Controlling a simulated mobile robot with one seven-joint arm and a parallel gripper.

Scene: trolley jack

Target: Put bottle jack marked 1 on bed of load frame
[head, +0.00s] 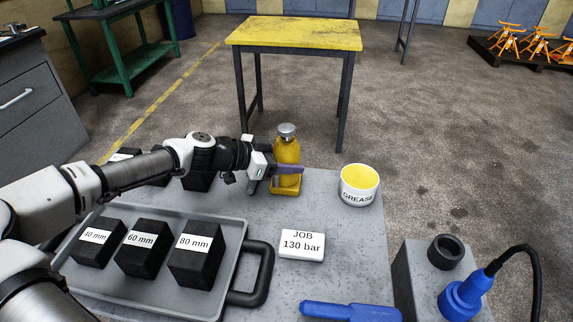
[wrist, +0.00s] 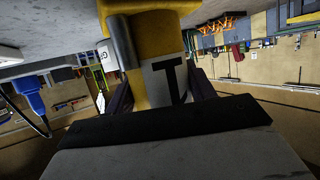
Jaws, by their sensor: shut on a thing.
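The yellow bottle jack (head: 287,150) with a grey top stands upright at the far edge of the grey table (head: 345,225). In the wrist view the jack (wrist: 148,40) fills the upper middle, and its white label carries a black 1. My gripper (head: 286,169) reaches in from the left and is shut on the jack's body, with a finger across its side. In the wrist view the fingers (wrist: 160,92) lie on both sides of the jack. I cannot tell whether its base touches the table. I cannot make out a load frame in either view.
A grease tub (head: 359,185) stands right of the jack. A card marked JOB 130 bar (head: 302,244) lies in front. A grey tray (head: 233,240) holds black blocks at left; more black blocks stand behind it. A blue-plugged grey block (head: 415,280) is at right. A yellow-topped table (head: 295,33) stands beyond.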

